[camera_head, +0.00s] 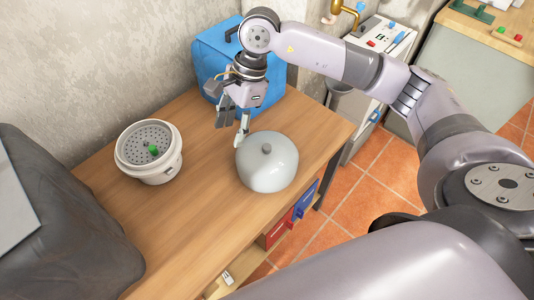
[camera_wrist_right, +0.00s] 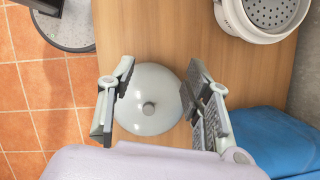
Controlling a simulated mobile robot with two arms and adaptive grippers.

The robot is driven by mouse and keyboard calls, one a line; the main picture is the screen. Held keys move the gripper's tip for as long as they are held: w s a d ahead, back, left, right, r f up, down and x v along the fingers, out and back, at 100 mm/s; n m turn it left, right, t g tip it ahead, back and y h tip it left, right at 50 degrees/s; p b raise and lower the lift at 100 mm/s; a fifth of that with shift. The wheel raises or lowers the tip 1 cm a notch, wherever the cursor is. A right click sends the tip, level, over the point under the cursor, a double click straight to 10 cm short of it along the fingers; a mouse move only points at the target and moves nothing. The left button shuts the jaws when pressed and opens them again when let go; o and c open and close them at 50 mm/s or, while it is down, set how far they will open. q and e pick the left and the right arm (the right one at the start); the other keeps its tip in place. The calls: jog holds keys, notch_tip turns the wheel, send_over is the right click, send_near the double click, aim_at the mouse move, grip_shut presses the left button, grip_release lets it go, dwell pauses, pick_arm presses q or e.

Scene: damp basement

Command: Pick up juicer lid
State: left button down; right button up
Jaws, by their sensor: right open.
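The juicer lid (camera_head: 268,168) is a pale grey-white dome with a small grey knob on top. It rests on the wooden table in the head view. My right gripper (camera_head: 232,124) is open, pointing down just behind the lid. In the right wrist view the lid (camera_wrist_right: 148,85) shows between the two spread fingers of my right gripper (camera_wrist_right: 158,103), which is empty. I cannot tell whether a finger touches it. The white juicer (camera_head: 160,168), with a perforated plate and a green piece on it, stands to the left of the lid. My left gripper is out of view.
The wooden table (camera_head: 190,235) is bare in front of the juicer. A blue box-like object (camera_head: 215,62) stands at its back by the wall. A dark bulky object (camera_head: 60,240) fills the left side. Red and blue drawers (camera_head: 277,230) lie below the right edge.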

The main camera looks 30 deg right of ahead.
jog(key=w+d+r+h, duration=0.15)
jog(key=d+h, duration=0.25)
jog(key=d, duration=0.5)
jog(key=p, duration=0.3)
send_over(267, 146)
jog(key=f, duration=1.2)
jog(key=shift+s+a, duration=0.15)
jog(key=shift+s, duration=0.1)
notch_tip(267, 146, down, 4)
jog(key=p, duration=0.2)
jog(key=shift+w+p, duration=0.1)
jog(key=shift+p, duration=0.2)
jog(key=shift+f, duration=0.7)
jog(key=shift+c, duration=0.5)
grip_shut()
